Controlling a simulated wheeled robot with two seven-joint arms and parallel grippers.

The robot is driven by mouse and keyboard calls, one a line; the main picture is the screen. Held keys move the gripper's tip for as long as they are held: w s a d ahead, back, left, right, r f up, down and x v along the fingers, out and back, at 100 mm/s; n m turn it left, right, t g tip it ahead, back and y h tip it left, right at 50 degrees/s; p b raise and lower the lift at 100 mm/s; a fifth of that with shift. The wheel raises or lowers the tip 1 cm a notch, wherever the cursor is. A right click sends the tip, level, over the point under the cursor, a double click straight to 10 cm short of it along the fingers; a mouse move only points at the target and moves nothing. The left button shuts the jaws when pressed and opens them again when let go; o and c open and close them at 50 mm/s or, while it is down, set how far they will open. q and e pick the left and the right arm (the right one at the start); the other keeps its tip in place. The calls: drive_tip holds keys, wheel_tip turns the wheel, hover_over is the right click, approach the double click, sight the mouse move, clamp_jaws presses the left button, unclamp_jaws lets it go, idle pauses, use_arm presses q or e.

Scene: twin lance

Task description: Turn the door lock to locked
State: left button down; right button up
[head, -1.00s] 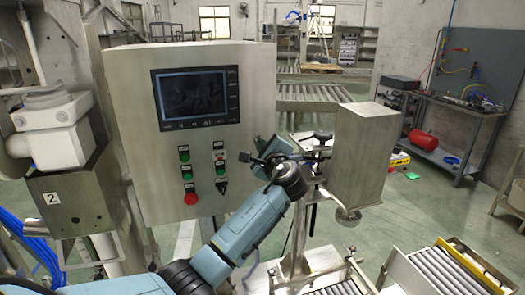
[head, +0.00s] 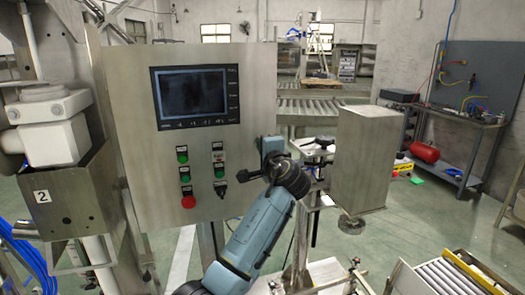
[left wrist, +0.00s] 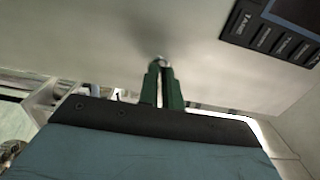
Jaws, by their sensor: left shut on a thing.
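The steel control box (head: 135,80) stands in front of me, with a dark screen on its face. My left gripper (head: 269,147) is at the right edge of its face in the head view. Its fingers are hidden there behind my own wrist. In the left wrist view the green fingers (left wrist: 161,85) are shut on a small metal piece, the door lock (left wrist: 160,61), against the grey box face. Only its rounded end shows between the fingertips, so its turn angle cannot be told. My right gripper is not in view.
Buttons and a black selector switch (head: 221,189) sit below the screen (head: 194,96), left of my wrist. A steel box on a stand (head: 365,160) is close on the right. A roller conveyor (head: 445,275) lies at the lower right. Open floor lies behind it.

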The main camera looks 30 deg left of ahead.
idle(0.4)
use_arm(q)
drive_tip(key=c, duration=1.6)
unclamp_jaws()
drive_tip(key=b+v, duration=0.1)
drive_tip(key=v, duration=1.2)
drive_tip(key=shift+s+d+b, duration=0.1)
drive_tip(key=shift+s+b, duration=0.1)
drive_tip(key=shift+b, duration=0.15)
